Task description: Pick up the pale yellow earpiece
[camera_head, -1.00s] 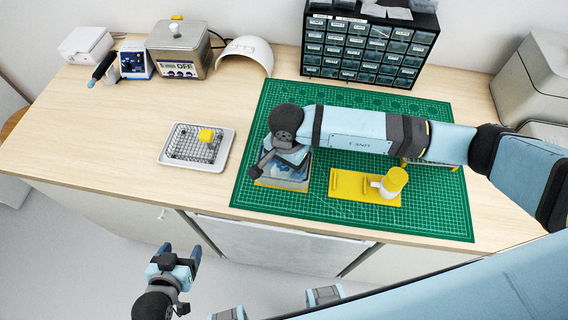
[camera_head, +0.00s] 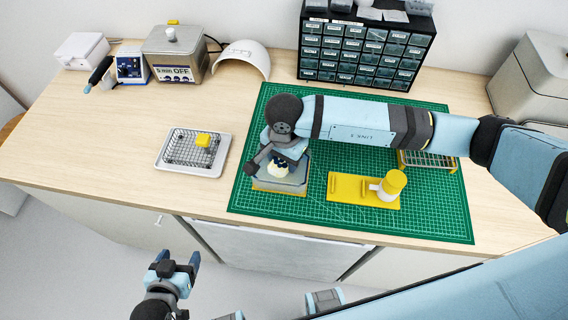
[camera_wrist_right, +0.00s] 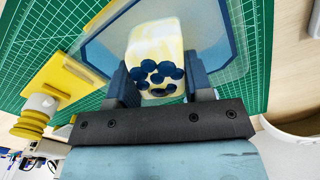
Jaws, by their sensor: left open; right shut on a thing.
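The pale yellow earpiece (camera_wrist_right: 155,42), with a cluster of dark blue round spots at one end, is between the two dark fingers of my right gripper (camera_wrist_right: 157,80), which is shut on it. In the head view the earpiece (camera_head: 278,168) shows pale and dark-spotted just below my right gripper (camera_head: 268,163), over a shallow grey-blue tray with a yellow edge (camera_head: 282,187). I cannot tell exactly how far it is above the tray. My left gripper (camera_head: 178,262) is open and empty, low in front of the bench.
A yellow stand with a white and yellow cylinder (camera_head: 350,188) is right of the tray on the green mat (camera_head: 330,215). A drawer cabinet (camera_head: 365,55) stands behind.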

